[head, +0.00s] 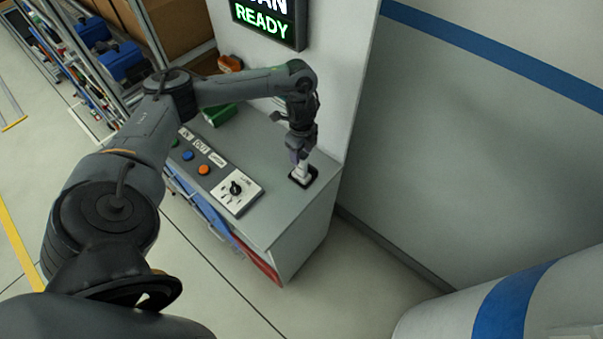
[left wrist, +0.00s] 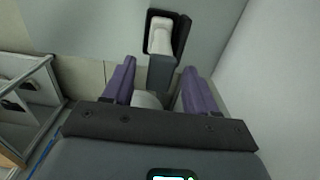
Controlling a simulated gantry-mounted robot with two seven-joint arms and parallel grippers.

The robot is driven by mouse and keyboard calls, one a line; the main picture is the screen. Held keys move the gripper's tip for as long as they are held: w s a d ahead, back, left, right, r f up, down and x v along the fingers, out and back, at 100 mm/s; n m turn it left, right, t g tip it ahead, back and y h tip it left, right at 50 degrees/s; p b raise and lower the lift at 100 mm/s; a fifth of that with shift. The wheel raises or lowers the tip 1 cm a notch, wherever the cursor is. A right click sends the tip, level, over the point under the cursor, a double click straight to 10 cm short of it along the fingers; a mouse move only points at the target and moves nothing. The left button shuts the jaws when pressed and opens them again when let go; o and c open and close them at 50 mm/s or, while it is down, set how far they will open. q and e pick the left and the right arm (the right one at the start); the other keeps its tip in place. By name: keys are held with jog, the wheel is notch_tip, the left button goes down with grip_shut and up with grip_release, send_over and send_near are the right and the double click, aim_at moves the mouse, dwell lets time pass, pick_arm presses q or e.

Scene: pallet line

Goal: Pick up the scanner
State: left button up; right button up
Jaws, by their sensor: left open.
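The scanner (head: 302,172) stands in a black holder (head: 311,182) at the right end of the grey counter, its upper part mostly hidden by my gripper in the head view. In the left wrist view, its white part (left wrist: 160,36) rests in the dark holder, and a grey part reaches back between my fingers. My left gripper (head: 298,157) is over the scanner. In the left wrist view the purple fingers of the left gripper (left wrist: 160,68) are apart, one on each side of the grey part, with gaps showing. My right gripper is not in view.
The counter (head: 258,150) carries a button panel (head: 204,168), a dial box (head: 236,190) and a green item (head: 220,114). A wall with a lit READY display (head: 265,20) rises close behind. Shelving with blue bins (head: 121,60) stands at the left.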

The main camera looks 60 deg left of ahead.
aim_at(301, 167)
pick_arm(q)
notch_tip(301, 167, down, 3)
jog(key=shift+f+b, duration=0.15)
jog(key=shift+b, duration=0.25)
jog(key=shift+c, duration=0.4)
grip_shut()
